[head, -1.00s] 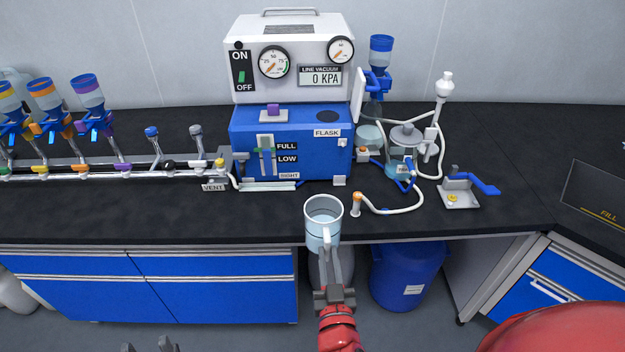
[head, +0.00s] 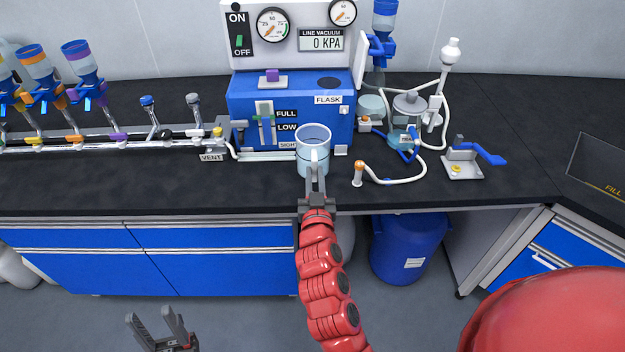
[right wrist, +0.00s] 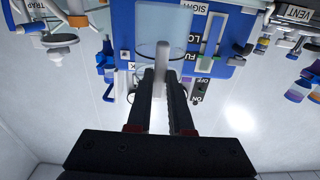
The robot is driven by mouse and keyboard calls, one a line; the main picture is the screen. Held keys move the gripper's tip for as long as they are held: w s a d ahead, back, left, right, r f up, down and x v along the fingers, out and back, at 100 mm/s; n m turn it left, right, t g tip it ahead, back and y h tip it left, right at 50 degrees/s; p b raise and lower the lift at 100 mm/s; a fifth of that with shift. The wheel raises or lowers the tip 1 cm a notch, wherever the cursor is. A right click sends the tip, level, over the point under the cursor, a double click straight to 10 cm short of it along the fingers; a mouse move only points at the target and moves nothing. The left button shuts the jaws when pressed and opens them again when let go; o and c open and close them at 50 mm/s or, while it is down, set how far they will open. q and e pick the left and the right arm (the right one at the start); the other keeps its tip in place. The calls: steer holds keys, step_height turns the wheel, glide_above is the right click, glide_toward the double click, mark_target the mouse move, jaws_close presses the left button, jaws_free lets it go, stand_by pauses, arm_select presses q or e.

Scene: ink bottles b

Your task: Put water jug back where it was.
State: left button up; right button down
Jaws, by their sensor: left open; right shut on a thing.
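The water jug (head: 311,153) is a pale, see-through cup with a white handle, held upright in front of the blue machine box. My right gripper (head: 316,182) is shut on the jug's handle; in the right wrist view the fingers (right wrist: 160,98) close around the handle below the jug (right wrist: 162,38). In the head view the jug overlaps the black counter (head: 110,190) near the box's front; I cannot tell whether its base touches the counter. My left gripper (head: 158,326) is open and empty, low at the left, below the counter's front edge.
The blue machine box (head: 245,105) stands behind the jug. A hose with an orange end (head: 358,168) lies close to the jug's right. A valve plate with a blue lever (head: 470,160) is farther right. Left, a pipe row (head: 80,146) carries several funnels. The front-left counter is clear.

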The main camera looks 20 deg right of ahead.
mark_target(313, 182)
steer(key=shift+w, duration=0.75)
steer(key=shift+w+f, duration=0.2)
steer(key=shift+f, duration=1.65)
steer(key=shift+f, duration=0.15)
steer(key=c, duration=0.8)
jaws_free()
